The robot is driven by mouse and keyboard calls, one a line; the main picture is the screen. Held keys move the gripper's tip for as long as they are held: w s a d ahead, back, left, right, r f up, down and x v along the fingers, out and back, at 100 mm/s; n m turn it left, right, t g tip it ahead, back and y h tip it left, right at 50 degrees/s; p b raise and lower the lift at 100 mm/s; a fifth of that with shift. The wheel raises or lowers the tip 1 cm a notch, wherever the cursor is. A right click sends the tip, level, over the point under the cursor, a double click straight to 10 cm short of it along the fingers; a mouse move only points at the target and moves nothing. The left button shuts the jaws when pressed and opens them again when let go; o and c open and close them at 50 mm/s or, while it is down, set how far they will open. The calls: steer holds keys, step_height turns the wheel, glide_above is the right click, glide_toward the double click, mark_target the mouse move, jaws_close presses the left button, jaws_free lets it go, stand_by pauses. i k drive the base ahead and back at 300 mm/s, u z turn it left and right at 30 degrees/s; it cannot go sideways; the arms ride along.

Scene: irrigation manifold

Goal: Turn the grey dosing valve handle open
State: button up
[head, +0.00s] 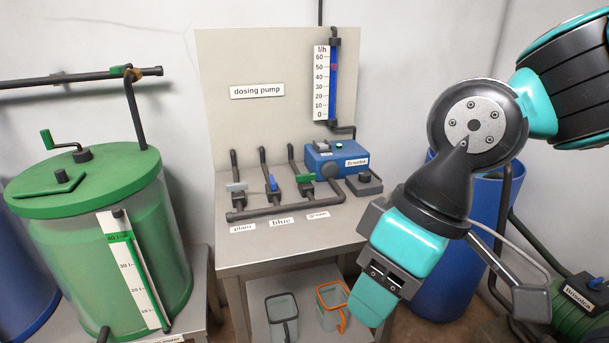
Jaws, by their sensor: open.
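The grey valve handle (236,187) sits on the leftmost of three valves on the bench manifold, above the label "plain". It appears to lie crosswise to its upright pipe. The blue handle (272,183) beside it looks turned more along its pipe. The green handle (305,178) on the right valve lies roughly crosswise. My gripper (376,284) is open and empty. It appears in front of the bench's right side, to the right of and lower in the picture than the grey handle, and touches no valve. Its fingers are partly hidden by its own body.
A blue dosing pump (338,158) stands right of the valves, below a flow gauge (322,82). A green-lidded tank (85,180) stands left and a blue barrel (481,205) right. Two small jugs (283,315) (333,305) sit on the lower shelf. The bench front (290,245) is clear.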

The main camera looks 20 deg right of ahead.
mark_target(235, 188)
steer(key=z, duration=0.35)
steer(key=i, duration=0.9)
steer(key=u, duration=0.4)
